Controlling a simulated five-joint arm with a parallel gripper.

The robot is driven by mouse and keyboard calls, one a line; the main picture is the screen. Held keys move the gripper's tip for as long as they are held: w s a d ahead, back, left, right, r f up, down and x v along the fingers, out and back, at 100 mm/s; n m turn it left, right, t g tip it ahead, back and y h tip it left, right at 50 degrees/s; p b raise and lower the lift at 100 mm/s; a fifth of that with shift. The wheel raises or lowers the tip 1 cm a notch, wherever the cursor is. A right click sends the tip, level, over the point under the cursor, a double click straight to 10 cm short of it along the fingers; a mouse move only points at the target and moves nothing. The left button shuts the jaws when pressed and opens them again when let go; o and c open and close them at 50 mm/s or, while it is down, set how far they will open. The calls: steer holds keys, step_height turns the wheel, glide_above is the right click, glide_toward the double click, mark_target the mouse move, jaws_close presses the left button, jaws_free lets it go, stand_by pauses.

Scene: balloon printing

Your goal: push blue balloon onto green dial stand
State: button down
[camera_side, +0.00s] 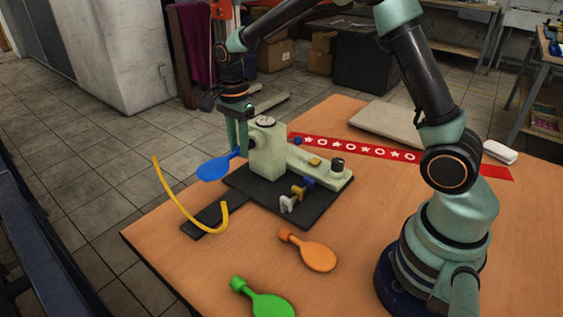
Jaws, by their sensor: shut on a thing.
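The blue balloon (214,168) is flat and paddle-shaped, at the left of the green dial stand. Its body points left and down, past the side of the black base plate, and its neck points right toward the stand. My gripper (238,146) points down and is shut on the balloon's neck. The green dial stand (268,152) is a pale green block with a round dial (266,121) on top. The neck's tip is close to the stand's left face; I cannot tell whether it touches or is on the stand, since my fingers hide it.
A black base plate (300,213) carries the stand, a low green arm with a black knob (337,164), and small clamps. A curved yellow strip (181,207) stands at the left. An orange balloon (317,256) and a green balloon (268,303) lie in front. A red printed banner (382,154) lies behind.

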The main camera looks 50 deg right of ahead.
steer(key=shift+d, duration=0.1)
steer(key=c, duration=0.5)
jaws_free()
steer(key=shift+c, duration=0.2)
steer(key=shift+r, duration=0.1)
steer(key=shift+r, duration=4.4)
